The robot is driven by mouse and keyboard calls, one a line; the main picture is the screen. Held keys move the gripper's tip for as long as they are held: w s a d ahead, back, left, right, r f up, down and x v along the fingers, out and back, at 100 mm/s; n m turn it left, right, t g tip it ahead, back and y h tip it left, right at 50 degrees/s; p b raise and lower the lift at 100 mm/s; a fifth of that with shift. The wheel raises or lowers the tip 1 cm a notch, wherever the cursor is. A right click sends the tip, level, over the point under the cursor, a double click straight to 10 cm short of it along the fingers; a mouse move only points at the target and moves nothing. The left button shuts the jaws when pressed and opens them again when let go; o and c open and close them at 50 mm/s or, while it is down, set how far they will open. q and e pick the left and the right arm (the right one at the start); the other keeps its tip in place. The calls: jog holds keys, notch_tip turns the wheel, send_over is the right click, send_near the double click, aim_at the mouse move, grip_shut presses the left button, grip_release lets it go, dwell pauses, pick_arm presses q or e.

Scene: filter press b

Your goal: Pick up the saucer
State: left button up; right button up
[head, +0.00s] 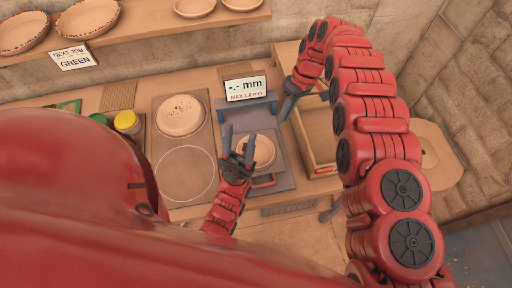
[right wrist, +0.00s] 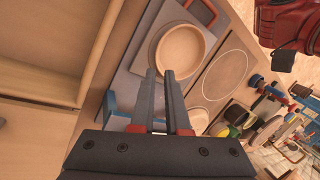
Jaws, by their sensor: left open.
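A round tan saucer (head: 263,152) sits on the grey-blue plate of the measuring stand, partly hidden by my left gripper. It shows whole in the right wrist view (right wrist: 181,57), with a raised rim and an empty middle. My left gripper (head: 239,142) is open over the saucer's left side; I cannot tell whether it touches. My right gripper (head: 287,108) is to the upper right of the saucer, apart from it in the head view. In the right wrist view its fingers (right wrist: 160,73) are a narrow gap apart with nothing between them.
A speckled dish (head: 181,115) sits on the mat, with an empty marked circle (head: 186,174) below it. A display sign (head: 246,90) stands behind the saucer. An open wooden box (head: 319,168) is to the right. A shelf (head: 150,28) holds more dishes and a "GREEN" card (head: 75,58).

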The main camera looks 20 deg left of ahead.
send_near(273, 144)
jog(key=shift+s+a+f, duration=0.1)
jog(key=shift+a+f, duration=0.2)
jog(key=shift+f, duration=0.25)
jog(key=shift+s+a+f, duration=0.15)
jog(key=shift+a+f, duration=0.1)
jog(key=shift+f, duration=0.3)
jog(key=shift+s+a+f, duration=0.1)
jog(key=shift+s+f, duration=0.2)
jog(key=shift+f, duration=0.4)
jog(key=x, duration=0.4)
jog(key=shift+d, duration=0.3)
jog(key=shift+s+a+f, duration=0.1)
jog(key=shift+s+f, duration=0.1)
jog(key=shift+f, duration=0.15)
jog(key=shift+w, duration=0.1)
grip_shut()
jog(key=shift+r, duration=0.15)
